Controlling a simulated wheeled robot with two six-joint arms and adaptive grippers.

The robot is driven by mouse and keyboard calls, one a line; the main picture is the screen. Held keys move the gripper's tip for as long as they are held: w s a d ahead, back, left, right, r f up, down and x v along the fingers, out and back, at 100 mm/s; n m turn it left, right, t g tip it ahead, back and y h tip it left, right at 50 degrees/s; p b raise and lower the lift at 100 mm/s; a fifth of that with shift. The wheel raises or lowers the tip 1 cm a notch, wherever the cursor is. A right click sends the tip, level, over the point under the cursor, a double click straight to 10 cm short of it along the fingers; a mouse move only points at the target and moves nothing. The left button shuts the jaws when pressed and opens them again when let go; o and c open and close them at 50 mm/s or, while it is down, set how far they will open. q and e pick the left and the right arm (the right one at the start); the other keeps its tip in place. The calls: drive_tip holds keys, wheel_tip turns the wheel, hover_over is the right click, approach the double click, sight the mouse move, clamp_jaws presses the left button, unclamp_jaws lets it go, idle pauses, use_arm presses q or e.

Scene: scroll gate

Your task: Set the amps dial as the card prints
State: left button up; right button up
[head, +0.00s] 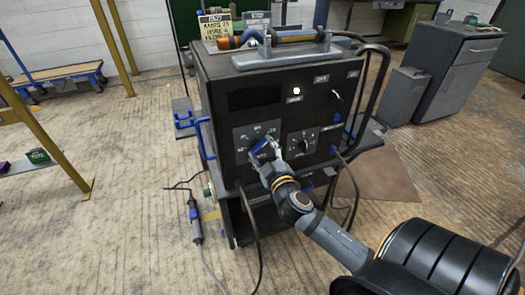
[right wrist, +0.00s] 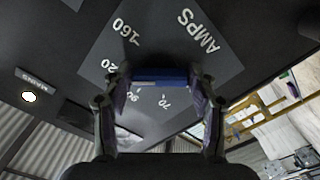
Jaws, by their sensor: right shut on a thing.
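The amps dial is a blue bar knob (head: 259,147) on a grey panel low on the front of a black welder (head: 222,101). In the right wrist view the blue knob (right wrist: 160,78) lies between my fingers, and the panel prints AMPS, 160, 120, 90 and 70. I cannot tell which number it points to. My right gripper (head: 266,152) is shut on the knob, with a finger on each side (right wrist: 157,84). The yellow printed card (head: 218,25) stands upright on top of the welder; its small print is too blurred to read surely. My left gripper is not in view.
A second dial (head: 304,145) sits right of the amps panel, with a switch (head: 336,95) above it. A white lamp (head: 296,91) glows on the front. Cables hang by the cart. A grey cabinet (head: 446,75) stands back right. Floor at left is mostly clear.

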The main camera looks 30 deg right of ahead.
drive_tip(key=shift+f, duration=0.15)
idle(0.4)
drive_tip(key=o, duration=1.1)
drive_tip(key=shift+o, duration=0.2)
drive_tip(key=shift+s, duration=0.3)
drive_tip(key=v, duration=1.1)
drive_tip(key=shift+s, duration=0.2)
